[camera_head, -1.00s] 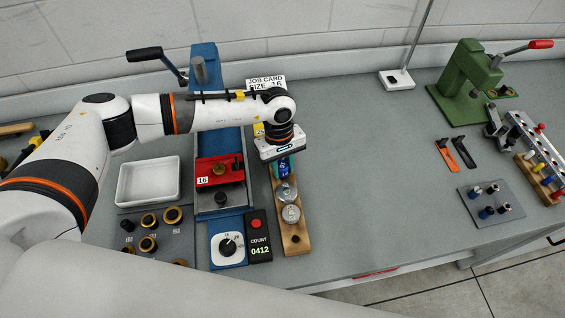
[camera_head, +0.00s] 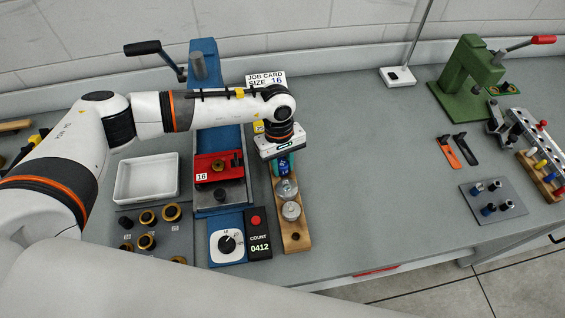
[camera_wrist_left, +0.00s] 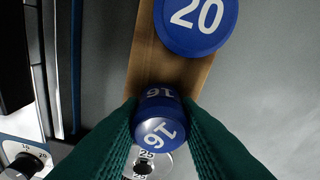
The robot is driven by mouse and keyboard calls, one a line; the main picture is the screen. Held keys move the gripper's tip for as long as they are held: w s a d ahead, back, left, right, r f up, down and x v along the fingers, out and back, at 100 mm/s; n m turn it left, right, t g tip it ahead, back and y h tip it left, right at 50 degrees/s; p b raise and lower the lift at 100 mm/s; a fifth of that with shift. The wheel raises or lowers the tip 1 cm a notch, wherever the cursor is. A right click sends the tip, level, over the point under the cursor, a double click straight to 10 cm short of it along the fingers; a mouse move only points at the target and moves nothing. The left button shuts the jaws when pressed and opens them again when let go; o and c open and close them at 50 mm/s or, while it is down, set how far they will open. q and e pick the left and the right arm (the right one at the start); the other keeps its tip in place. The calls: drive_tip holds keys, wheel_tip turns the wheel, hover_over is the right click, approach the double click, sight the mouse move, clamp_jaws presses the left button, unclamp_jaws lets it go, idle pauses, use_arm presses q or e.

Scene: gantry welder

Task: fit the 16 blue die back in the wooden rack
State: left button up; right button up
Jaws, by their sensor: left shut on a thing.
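The blue 16 die (camera_wrist_left: 158,118) is held between the green-padded fingers of my left gripper (camera_wrist_left: 160,112); the number 16 shows on its end and side. In the head view, the left gripper (camera_head: 283,160) points down over the far part of the wooden rack (camera_head: 297,246), with the blue die (camera_head: 283,169) below it. In the wrist view, a blue 20 die (camera_wrist_left: 195,22) and a silver 25 die (camera_wrist_left: 148,165) stand on the rack on either side of the held die. The die hides what is under it, so I cannot tell whether it touches the rack.
Left of the rack stand a blue machine with a red block (camera_head: 218,166) and a counter box (camera_head: 257,238). A white tray (camera_head: 147,179) and a mat with brass rings lie further left. A green press (camera_head: 468,75) stands at right. The table between is clear.

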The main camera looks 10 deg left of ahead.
use_arm(q)
drive_tip(key=shift+f, duration=0.15)
drive_tip(key=o, duration=1.1)
drive_tip(key=shift+o, duration=0.2)
drive_tip(key=shift+w+r+b, duration=0.1)
drive_tip(key=shift+r+b, duration=0.3)
drive_tip(key=shift+r, duration=0.05)
wheel_tip(320, 180, up, 11)
drive_tip(key=w+a+b, duration=0.1)
drive_tip(key=b, duration=0.2)
